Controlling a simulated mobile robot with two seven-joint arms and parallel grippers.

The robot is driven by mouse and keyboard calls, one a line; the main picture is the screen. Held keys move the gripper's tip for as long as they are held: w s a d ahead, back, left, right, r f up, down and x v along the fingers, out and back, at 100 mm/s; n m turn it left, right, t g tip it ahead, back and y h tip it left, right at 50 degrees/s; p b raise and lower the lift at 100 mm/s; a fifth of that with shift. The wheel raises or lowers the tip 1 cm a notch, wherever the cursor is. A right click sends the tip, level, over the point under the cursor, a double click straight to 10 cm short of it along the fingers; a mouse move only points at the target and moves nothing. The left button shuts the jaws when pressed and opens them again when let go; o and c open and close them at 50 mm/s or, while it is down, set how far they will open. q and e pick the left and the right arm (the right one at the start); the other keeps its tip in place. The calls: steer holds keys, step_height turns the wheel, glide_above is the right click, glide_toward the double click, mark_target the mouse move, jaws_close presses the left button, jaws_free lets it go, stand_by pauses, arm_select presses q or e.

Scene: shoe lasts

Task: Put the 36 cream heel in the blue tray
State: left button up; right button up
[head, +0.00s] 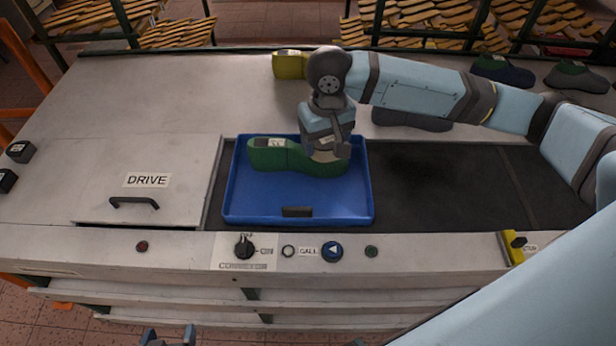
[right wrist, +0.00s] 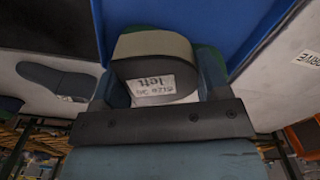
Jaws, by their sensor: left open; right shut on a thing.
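The blue tray (head: 300,208) sits on the dark conveyor strip. A green shoe last (head: 270,156) with a white label lies in it. My right gripper (head: 328,142) is over the tray, pointing down at the right part of the green last. In the right wrist view this gripper (right wrist: 160,100) is shut on a cream heel piece (right wrist: 155,46), with a label reading "left"; its size number is hard to read. A little cream shows under the gripper in the head view. I cannot tell whether the heel touches the green last. My left gripper (head: 168,338) is open at the bottom edge, away from the tray.
A yellow-green last (head: 289,66) stands at the back of the table. A dark grey last (head: 412,120) lies behind the belt, partly under my right arm. A dark blue last (head: 502,72) and a grey one (head: 578,78) are at the back right. The belt right of the tray is clear.

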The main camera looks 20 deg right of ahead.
step_height(320, 180, down, 5)
glide_above(323, 199)
step_height(323, 199, down, 8)
steer(key=shift+f+p, duration=0.15)
steer(key=shift+p, duration=0.15)
arm_select(q)
steer(key=shift+s+r, duration=0.25)
steer(key=shift+r, duration=0.15)
arm_select(e)
steer(key=shift+f, duration=2.3)
arm_select(q)
steer(key=shift+r, duration=0.1)
arm_select(e)
steer(key=o, duration=1)
steer(key=shift+f, duration=0.1)
steer(key=shift+c, duration=0.2)
arm_select(q)
steer(key=shift+d+f+b, duration=0.15)
steer(key=shift+f+b, duration=0.25)
steer(key=shift+f, duration=0.15)
arm_select(e)
step_height(323, 199, up, 12)
